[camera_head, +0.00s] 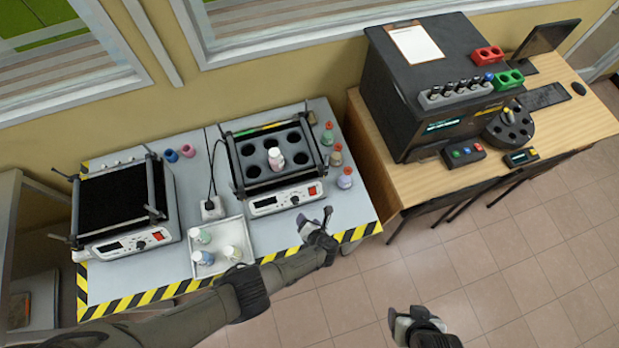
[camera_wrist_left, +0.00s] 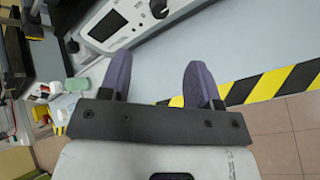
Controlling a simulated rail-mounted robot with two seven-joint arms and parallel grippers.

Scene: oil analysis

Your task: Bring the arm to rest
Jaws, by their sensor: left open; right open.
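My left arm (camera_head: 210,307) reaches in from the left. Its gripper (camera_head: 314,216) is over the front edge of the grey bench, in front of the right-hand heating block. The wrist view shows the two purple fingers (camera_wrist_left: 160,72) apart, with nothing between them. My right gripper (camera_head: 413,311) is at the bottom of the head view, above the tiled floor and clear of both tables. It looks open and empty. The heating block (camera_head: 234,165) has several round wells, with one white-capped bottle (camera_head: 276,158) standing in it.
A white tray (camera_head: 222,267) with several bottles stands left of my left gripper. Small bottles (camera_head: 345,178) line the bench's right side. A shaker with a black top (camera_head: 112,196) is at left. The wooden table (camera_head: 376,165) bears a dark analyser (camera_head: 395,95). Floor (camera_head: 500,280) is clear at lower right.

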